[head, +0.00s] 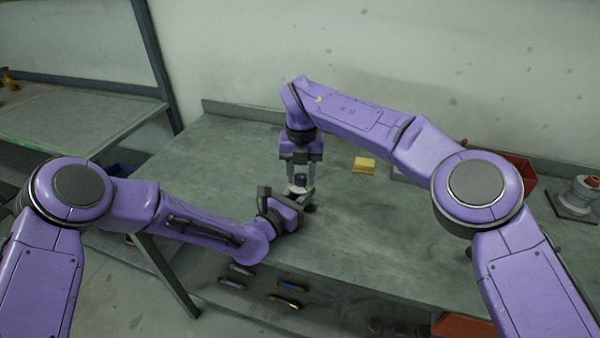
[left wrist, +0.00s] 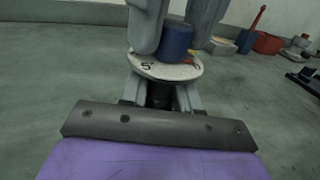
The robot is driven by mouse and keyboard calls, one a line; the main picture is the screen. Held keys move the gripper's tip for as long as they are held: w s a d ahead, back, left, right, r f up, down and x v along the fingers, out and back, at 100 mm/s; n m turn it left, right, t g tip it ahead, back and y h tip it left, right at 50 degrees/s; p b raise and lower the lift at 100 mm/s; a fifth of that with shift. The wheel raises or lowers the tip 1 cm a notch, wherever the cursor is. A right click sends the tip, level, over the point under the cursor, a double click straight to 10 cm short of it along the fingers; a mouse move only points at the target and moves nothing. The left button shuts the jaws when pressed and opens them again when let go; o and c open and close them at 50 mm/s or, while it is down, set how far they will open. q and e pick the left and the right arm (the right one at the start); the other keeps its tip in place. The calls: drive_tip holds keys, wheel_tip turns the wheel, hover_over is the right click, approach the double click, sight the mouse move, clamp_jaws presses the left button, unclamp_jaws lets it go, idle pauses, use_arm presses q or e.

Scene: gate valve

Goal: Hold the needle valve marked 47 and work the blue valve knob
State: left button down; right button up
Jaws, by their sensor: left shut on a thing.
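The needle valve (head: 299,188) stands over the bench between my two grippers, small and partly hidden in the head view. In the left wrist view its pale round dial (left wrist: 165,70) shows a "5" and a small yellow-red mark. I cannot read a 47. The blue knob (left wrist: 176,42) rises from the dial. My left gripper (left wrist: 160,97) is shut on the valve body below the dial. My right gripper (head: 301,172) points down from above, with its grey fingers apart on either side of the knob. I see no clear grip on the knob.
A yellow block (head: 364,165) lies right of the valve on the grey-green bench (head: 370,240). A red bin (head: 515,172) and a flanged grey fitting (head: 578,196) stand at the right. Several tools lie below the bench's front edge. The bench around the valve is mostly clear.

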sight(301, 175)
drive_tip(key=shift+o, duration=0.6)
wheel_tip(301, 175, up, 12)
drive_tip(key=shift+s, duration=0.1)
use_arm(q)
drive_tip(key=c, duration=0.7)
unclamp_jaws()
drive_tip(key=shift+c, duration=0.2)
